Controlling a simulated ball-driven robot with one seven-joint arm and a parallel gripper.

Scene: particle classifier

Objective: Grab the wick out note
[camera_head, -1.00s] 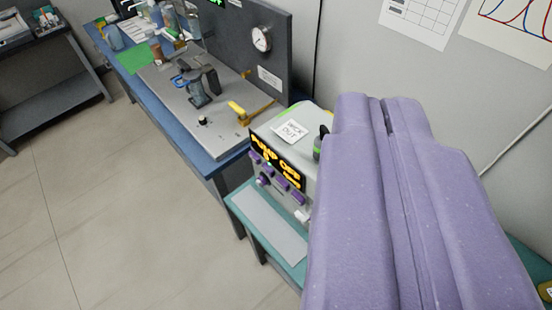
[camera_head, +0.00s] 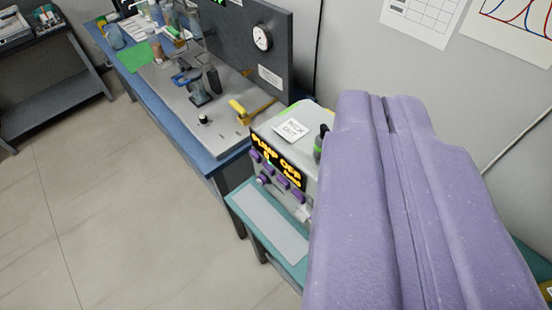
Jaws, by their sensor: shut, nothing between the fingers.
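The wick out note (camera_head: 291,129) is a small white square of paper with dark handwriting. It lies on top of a pale box-shaped pump unit (camera_head: 313,170) whose front display reads "PUMP OFF". My gripper (camera_head: 385,105) is the large purple shape filling the right of the view. Its two fingers are pressed together with only a thin seam between them, and nothing shows in them. In the picture the note is to the left of the fingertips, clear of them. The gripper hides the right part of the pump unit.
The unit stands on a teal table (camera_head: 236,205). A blue bench (camera_head: 205,157) with apparatus and a dark gauge panel is behind. The floor at left is clear.

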